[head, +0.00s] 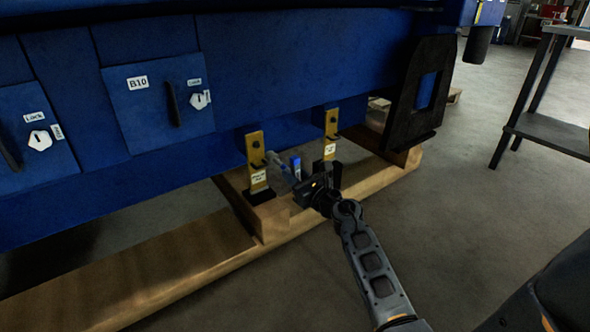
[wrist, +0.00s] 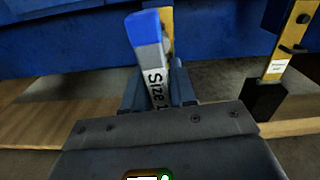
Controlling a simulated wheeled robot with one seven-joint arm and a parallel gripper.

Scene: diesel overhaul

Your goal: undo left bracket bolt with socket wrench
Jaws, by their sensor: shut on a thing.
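The left bracket (head: 255,147) is a yellow upright plate with a white label and a black foot, against the blue engine housing. Its dark bolt sticks out near mid-height. My gripper (head: 302,186) is to the right of it, shut on the socket wrench (head: 283,169). The wrench has a grey body, which reaches toward the left bracket's bolt, and a blue end. Whether its socket touches the bolt I cannot tell. In the wrist view the wrench (wrist: 157,75), marked "Size 1…", stands slightly tilted between the fingers and partly hides a yellow bracket (wrist: 168,25).
The right bracket (head: 331,124) stands close behind my gripper. A wooden beam (head: 170,255) runs beneath the blue housing (head: 270,65), and a black support (head: 422,90) stands at the right. A dark table (head: 560,135) is further right. The floor between is clear.

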